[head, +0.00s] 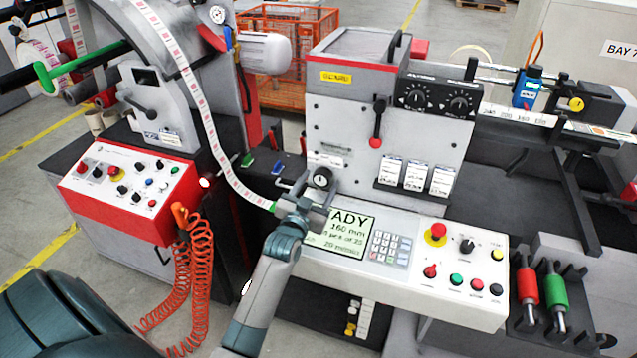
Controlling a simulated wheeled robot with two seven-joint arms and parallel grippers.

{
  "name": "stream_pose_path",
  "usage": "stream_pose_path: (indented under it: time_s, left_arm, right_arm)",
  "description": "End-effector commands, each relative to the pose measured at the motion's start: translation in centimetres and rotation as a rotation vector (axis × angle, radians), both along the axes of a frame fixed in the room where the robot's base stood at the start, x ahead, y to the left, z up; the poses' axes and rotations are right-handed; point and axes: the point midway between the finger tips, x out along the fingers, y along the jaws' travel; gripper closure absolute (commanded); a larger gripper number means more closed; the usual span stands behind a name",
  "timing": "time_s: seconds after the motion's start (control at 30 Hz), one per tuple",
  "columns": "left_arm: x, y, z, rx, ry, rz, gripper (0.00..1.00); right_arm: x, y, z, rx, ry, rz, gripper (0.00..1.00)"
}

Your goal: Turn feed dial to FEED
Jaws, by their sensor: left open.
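A round black dial (322,178) with a pale mark sits on the lower left front of the grey machine housing (335,120). Its lettering is too small to read, so I cannot tell whether it is the feed dial or where it points. My left gripper (306,192) is open just below and left of this dial, in front of the panel. I cannot tell whether it touches the dial. My right gripper is not in view.
A printed label strip (205,115) hangs down close to my left gripper. A white panel (415,275) to the right carries a red emergency button (436,233), a black selector (467,245) and several buttons. A red-sided control box (125,195) with orange coiled cables (200,260) stands left.

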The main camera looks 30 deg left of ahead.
Motion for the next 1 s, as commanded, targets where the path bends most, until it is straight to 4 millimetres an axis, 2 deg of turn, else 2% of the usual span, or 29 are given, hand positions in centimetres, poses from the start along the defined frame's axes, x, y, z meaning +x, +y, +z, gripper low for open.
stream_pose_path:
  time_s: [0.23, 0.27, 0.4, 0.43, 0.77, 1.0]
  left_arm:
    - [0.03, 0.00, -0.02, 0.000, 0.000, 0.000, 0.41]
    - [0.03, 0.00, -0.03, 0.000, 0.000, 0.000, 0.44]
    - [0.02, 0.00, -0.03, 0.000, 0.000, 0.000, 0.77]
    - [0.02, 0.00, -0.03, 0.000, 0.000, 0.000, 0.83]
    - [0.01, -0.01, -0.01, 0.022, 0.007, -0.001, 0.83]
    - [0.03, -0.02, 0.03, 0.116, 0.029, -0.001, 0.83]
  right_arm:
    - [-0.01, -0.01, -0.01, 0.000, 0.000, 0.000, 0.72]
    - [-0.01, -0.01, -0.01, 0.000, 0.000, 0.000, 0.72]
    - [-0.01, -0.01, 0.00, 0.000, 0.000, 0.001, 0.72]
    - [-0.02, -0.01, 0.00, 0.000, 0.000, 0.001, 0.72]
    - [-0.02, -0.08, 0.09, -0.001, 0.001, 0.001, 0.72]
    - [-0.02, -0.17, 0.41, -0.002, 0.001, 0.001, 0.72]
